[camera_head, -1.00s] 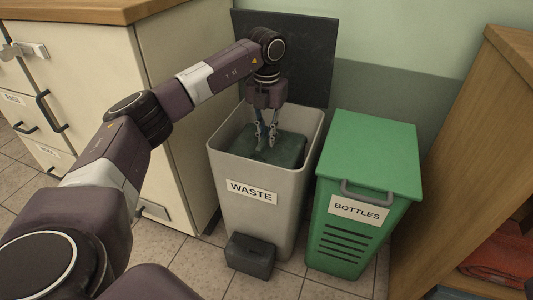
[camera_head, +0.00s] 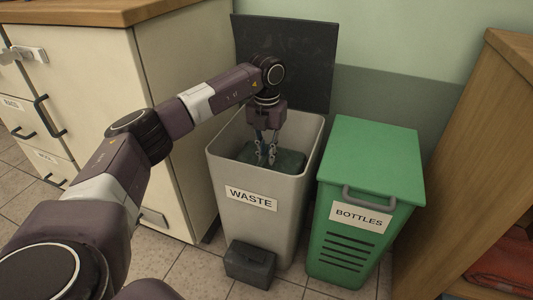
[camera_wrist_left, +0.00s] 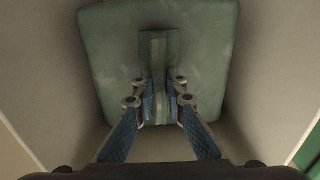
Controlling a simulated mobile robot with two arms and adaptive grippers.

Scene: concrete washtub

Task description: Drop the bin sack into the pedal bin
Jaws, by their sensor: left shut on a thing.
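The pedal bin (camera_head: 232,180) is a grey-beige bin labelled WASTE, with its dark lid (camera_head: 285,62) standing open against the wall behind. The bin sack is a dark green, squarish bundle (camera_head: 289,161) inside the bin's opening, below the rim. My left gripper (camera_head: 266,160) reaches down into the bin, shut on the raised strip on top of the sack. In the left wrist view the sack (camera_wrist_left: 205,60) lies between pale bin walls, with the fingers (camera_wrist_left: 160,100) closed on its middle strip. The sack's underside is hidden. My right gripper is not in view.
A green BOTTLES bin (camera_head: 370,165) with a closed lid stands close on the right. A cream cabinet (camera_head: 90,90) with a wooden top is on the left. A wooden shelf unit (camera_head: 470,150) is at the far right. The bin's dark pedal (camera_head: 250,264) is at the front.

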